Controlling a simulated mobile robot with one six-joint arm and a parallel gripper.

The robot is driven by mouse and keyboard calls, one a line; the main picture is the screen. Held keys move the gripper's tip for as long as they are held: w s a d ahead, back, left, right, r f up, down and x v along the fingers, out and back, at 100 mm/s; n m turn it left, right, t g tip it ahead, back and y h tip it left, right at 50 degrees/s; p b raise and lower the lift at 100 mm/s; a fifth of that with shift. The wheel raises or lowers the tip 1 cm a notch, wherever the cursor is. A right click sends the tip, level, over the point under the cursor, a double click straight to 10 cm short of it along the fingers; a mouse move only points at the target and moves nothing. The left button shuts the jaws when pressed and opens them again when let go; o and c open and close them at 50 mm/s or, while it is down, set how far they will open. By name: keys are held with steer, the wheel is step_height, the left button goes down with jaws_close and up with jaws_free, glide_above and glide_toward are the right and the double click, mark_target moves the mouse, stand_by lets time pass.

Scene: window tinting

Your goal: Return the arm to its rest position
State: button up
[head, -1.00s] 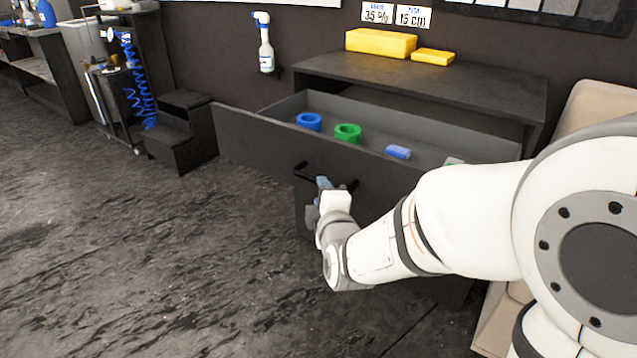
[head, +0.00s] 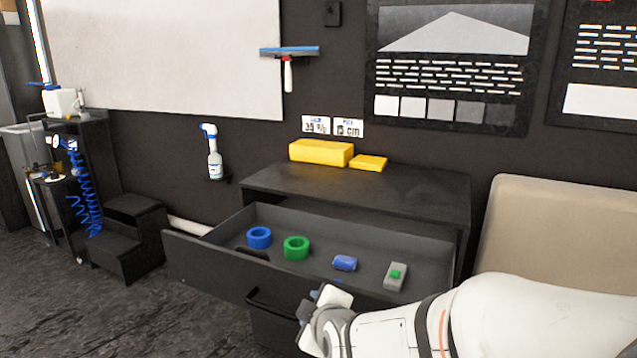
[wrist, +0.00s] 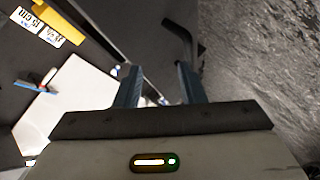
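My arm (head: 400,330) reaches in from the lower right in the head view. My gripper sits in front of the open drawer's front (head: 215,270), close to the dark drawer handle (head: 268,305). The wrist view shows my gripper (wrist: 158,84) with its two blue-grey fingers apart and nothing between them. A dark handle (wrist: 183,38) lies beyond the fingertips in that view. In the head view the fingers are mostly hidden by the wrist, and I cannot tell the exact gap to the handle.
The open drawer holds a blue ring (head: 259,238), a green ring (head: 296,248), a blue roll (head: 344,263) and a grey item (head: 396,276) with a green patch. Yellow blocks (head: 320,152) lie on the cabinet top (head: 400,190). A black step (head: 128,240) stands left; floor there is clear.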

steer(key=s+d+r+m+g+h+p, duration=0.4)
steer(key=s+d+r+m+g+p, duration=0.5)
steer(key=s+d+r+m+p, duration=0.5)
steer(key=s+d+r+p, duration=0.2)
steer(key=s+r+p, duration=0.1)
steer(key=r+p, duration=0.1)
steer(key=shift+s+d+r+m, duration=0.3)
steer(key=shift+d+r, duration=0.05)
steer(key=shift+r, duration=0.25)
